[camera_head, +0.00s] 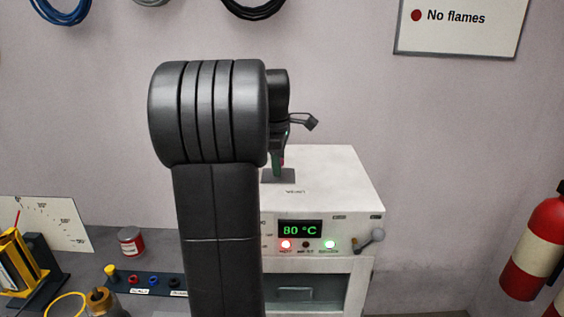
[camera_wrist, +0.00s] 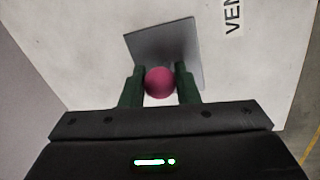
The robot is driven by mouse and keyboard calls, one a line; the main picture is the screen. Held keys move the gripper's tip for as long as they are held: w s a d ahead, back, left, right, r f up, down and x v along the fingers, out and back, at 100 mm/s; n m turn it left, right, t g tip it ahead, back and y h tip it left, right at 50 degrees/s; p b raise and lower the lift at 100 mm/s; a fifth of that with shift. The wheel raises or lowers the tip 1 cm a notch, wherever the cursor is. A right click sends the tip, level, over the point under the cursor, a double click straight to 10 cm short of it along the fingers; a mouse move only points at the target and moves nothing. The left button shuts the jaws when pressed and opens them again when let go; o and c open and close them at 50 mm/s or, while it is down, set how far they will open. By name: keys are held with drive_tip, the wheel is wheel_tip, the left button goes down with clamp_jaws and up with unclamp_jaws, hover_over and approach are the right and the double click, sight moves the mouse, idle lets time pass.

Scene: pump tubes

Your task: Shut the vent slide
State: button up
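The vent slide's grey plate (camera_wrist: 196,48) lies on the white top of the oven (camera_head: 335,165); its edge also shows in the head view (camera_head: 270,177). A round pink knob (camera_wrist: 160,82) stands on it. In the wrist view my gripper (camera_wrist: 160,76) has its green fingers on either side of the knob, close against it with no clear gap. In the head view my gripper (camera_head: 280,162) is over the oven top, partly hidden by my arm. No vent opening shows, so I cannot tell the slide's position.
The oven front has an 80 °C display (camera_head: 300,230), lit lamps and a grey-knobbed lever (camera_head: 377,235). A red tin (camera_head: 131,242) and a yellow device (camera_head: 20,262) stand left. A fire extinguisher (camera_head: 537,240) hangs right. My arm hides the oven's left side.

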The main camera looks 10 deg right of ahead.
drive_tip(key=o, duration=0.4)
drive_tip(key=shift+w+a, duration=0.1)
drive_tip(key=shift+a, duration=0.2)
drive_tip(key=shift+d+r, duration=0.1)
wheel_tip(320, 180, up, 13)
drive_tip(key=s+a, duration=0.1)
drive_tip(key=s, duration=0.1)
drive_tip(key=shift+s+r, duration=0.2)
drive_tip(key=shift+a+f, duration=0.1)
approach(274, 180)
drive_tip(key=w+f, duration=0.1)
drive_tip(key=w+d+f, duration=0.1)
drive_tip(key=f, duration=0.1)
drive_tip(key=w+d+f, duration=0.1)
drive_tip(key=w+f, duration=0.1)
drive_tip(key=shift+d+f, duration=0.45)
drive_tip(key=shift+d, duration=0.3)
drive_tip(key=shift+s+d, duration=0.2)
drive_tip(key=shift+d, duration=0.4)
drive_tip(key=shift+a, duration=0.1)
